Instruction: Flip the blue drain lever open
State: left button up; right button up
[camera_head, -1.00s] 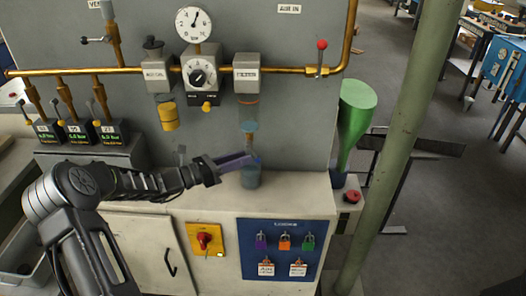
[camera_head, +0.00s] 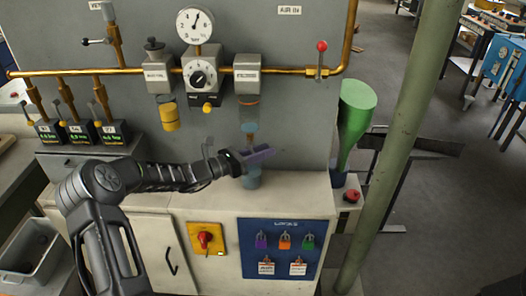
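A bluish jar (camera_head: 252,181) stands on the ledge below. My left gripper (camera_head: 264,154) reaches in from the left, between the bowl and the jar. Its purple-tinted fingers overlap the jar's upper part in the picture. Any gap or contact is unclear. My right gripper is out of view.
A red-knobbed valve (camera_head: 321,60) and a green funnel (camera_head: 355,112) are to the right. The ledge (camera_head: 300,190) right of the jar is clear.

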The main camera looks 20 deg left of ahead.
pick_arm(q)
grip_shut()
dwell(0.3)
jog(key=a+m+g+y+p, duration=0.1)
jog(key=f+m+g+y+p, duration=0.1)
jog(key=g+y+p, duration=0.1)
jog(key=shift+s+a+f, duration=0.3)
jog(key=shift+s+a, duration=0.1)
jog(key=shift+o, duration=0.4)
grip_release()
